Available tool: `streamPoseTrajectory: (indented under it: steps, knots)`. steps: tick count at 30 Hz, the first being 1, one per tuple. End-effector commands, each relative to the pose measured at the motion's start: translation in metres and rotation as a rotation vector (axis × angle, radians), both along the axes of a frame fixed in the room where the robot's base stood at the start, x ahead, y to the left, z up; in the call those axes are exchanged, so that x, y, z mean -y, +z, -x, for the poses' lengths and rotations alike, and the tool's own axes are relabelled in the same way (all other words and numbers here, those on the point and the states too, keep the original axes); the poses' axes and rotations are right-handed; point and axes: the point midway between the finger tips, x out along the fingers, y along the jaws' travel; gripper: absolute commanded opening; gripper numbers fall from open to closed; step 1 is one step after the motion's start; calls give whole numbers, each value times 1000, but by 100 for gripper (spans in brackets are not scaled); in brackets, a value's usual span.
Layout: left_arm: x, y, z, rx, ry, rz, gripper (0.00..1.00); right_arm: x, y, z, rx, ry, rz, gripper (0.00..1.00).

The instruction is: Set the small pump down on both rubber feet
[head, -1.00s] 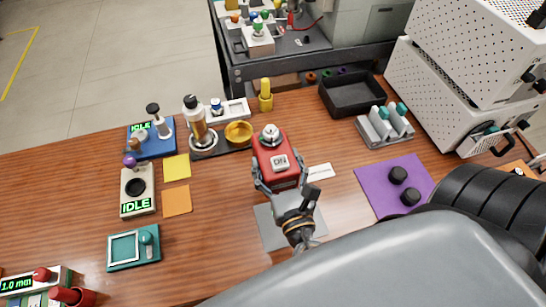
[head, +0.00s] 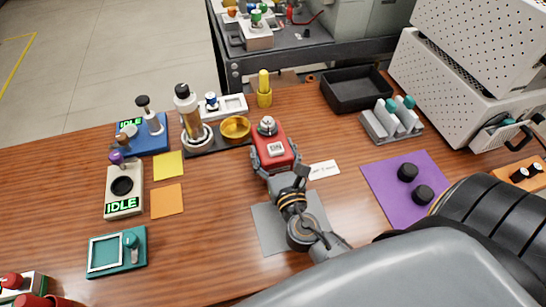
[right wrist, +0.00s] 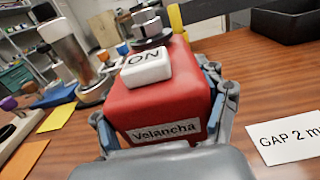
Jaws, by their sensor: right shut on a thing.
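The small pump, a red box (head: 272,150) with a white ON block and a metal knob on top, is in the middle of the table area in the head view. My right gripper (head: 276,163) is shut on its two sides. The right wrist view shows the red pump (right wrist: 160,100) between the fingers, with a label on its near face. Its underside is hidden, and I cannot tell whether it touches the table. Two black round rubber feet (head: 407,172) (head: 423,195) lie apart on a purple mat (head: 384,183). My left gripper is not in view.
A grey mat (head: 268,228) lies under my right wrist. A white "GAP 2 m" card (head: 323,169) lies between pump and purple mat. A dark tray (head: 355,103) and a grey rack (head: 392,138) stand behind. A gold dish (head: 235,128) is close left of the pump.

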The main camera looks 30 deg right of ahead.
Motion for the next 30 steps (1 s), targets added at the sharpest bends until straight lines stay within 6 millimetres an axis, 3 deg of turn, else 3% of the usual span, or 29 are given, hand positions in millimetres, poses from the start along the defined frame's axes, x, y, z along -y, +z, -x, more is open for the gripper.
streamPoseTrajectory:
  steps: [1, 13, 14, 17, 30]
  knots:
    - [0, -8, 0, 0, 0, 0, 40, 0, -5, 0, 5, 0, 0, 11]
    - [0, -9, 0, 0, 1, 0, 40, 0, -7, 0, 5, 0, 1, 11]
    - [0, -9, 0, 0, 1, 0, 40, 0, -9, 0, 0, 0, 0, 75]
    - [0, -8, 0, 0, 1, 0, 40, 0, -8, 0, 0, 0, 0, 95]
    - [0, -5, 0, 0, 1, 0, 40, 0, -4, 0, 1, 0, 0, 96]
